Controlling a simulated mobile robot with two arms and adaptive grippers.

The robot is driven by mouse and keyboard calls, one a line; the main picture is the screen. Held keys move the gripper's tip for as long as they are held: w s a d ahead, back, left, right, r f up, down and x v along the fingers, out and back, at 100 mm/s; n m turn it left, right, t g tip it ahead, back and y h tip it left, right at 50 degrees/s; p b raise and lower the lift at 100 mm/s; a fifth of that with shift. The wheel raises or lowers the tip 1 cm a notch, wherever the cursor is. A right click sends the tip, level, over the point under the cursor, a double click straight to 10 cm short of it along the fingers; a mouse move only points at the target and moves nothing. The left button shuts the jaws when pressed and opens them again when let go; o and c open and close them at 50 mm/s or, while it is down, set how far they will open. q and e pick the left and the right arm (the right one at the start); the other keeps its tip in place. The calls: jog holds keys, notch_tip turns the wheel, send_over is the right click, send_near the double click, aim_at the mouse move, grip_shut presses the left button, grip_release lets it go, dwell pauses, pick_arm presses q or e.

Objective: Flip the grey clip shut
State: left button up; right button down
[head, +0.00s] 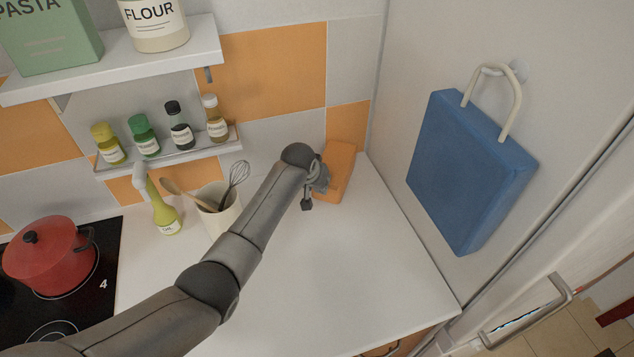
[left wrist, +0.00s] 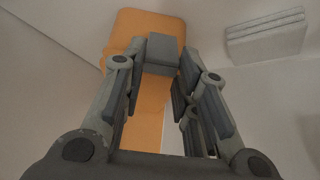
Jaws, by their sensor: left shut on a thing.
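An orange, block-like package (head: 341,168) stands on the counter in the back corner. My left gripper (head: 315,190) is at its left side and hides part of it. In the left wrist view the orange package (left wrist: 150,22) lies beyond the fingers. A grey block (left wrist: 163,52), which looks like the grey clip, is between the fingertips of my left gripper (left wrist: 160,75), and the fingers are shut on it. In the head view I cannot make the clip out from the gripper. Whether its two halves meet is hidden. My right gripper is not in view.
A utensil pot (head: 222,212) and an oil bottle (head: 163,212) stand left of my arm. A red pot (head: 48,258) is on the hob. A spice shelf (head: 190,151) hangs above. A blue bag (head: 468,170) hangs on the right. The counter's front right is clear.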

pick_arm(q)
jog(key=o, duration=1)
jog(key=shift+o, duration=0.2)
